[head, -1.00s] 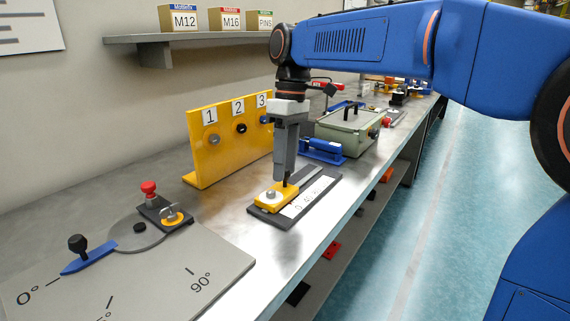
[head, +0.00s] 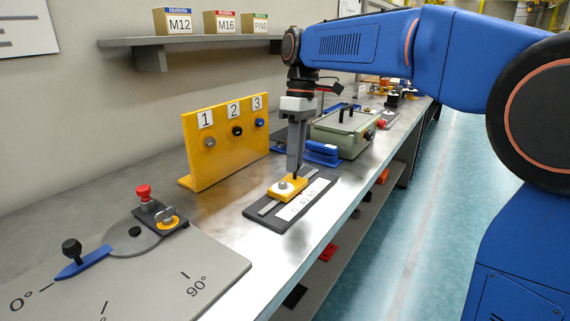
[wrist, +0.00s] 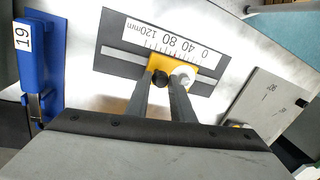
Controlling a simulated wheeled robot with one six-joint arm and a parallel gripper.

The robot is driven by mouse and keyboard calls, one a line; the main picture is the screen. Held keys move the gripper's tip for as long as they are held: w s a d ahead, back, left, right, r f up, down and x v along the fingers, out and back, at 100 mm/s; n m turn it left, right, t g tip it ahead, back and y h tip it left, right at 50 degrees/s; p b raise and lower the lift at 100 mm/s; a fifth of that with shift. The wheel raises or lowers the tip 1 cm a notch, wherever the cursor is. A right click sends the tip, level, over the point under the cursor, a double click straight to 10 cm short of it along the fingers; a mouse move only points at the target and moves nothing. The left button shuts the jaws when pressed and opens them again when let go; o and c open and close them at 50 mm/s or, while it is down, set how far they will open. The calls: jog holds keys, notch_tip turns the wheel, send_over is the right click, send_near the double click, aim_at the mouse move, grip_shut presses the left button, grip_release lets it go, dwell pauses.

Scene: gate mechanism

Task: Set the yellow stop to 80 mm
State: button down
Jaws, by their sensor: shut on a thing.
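The yellow stop (head: 291,189) sits on a slotted rail of a dark plate (head: 262,221); it also shows in the wrist view (wrist: 190,65). A silver knob (head: 283,184) and a black knob (wrist: 160,79) stand on the stop. My gripper (head: 296,174) points down, shut on the black knob, with its fingers on either side. A white scale (wrist: 170,42) beside the rail reads 0, 40, 80, 120 mm. In the wrist view the stop lies beside the middle and low part of the scale. I cannot read its exact setting.
A yellow panel (head: 200,157) numbered 1 to 3 stands behind the plate. A grey board with a blue lever (head: 82,262) lies at front left. A blue device (head: 320,152) and a green box (head: 335,133) stand beyond. The bench's front edge is at right.

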jog(key=shift+w+d, duration=0.6)
jog(key=shift+w, duration=0.15)
jog(key=c, duration=1.5)
grip_release()
jog(key=shift+c, duration=0.2)
jog(key=shift+r, duration=0.15)
notch_tip(320, 180, up, 12)
jog(key=w+d, duration=0.1)
jog(key=w, duration=0.1)
jog(key=shift+f, duration=0.2)
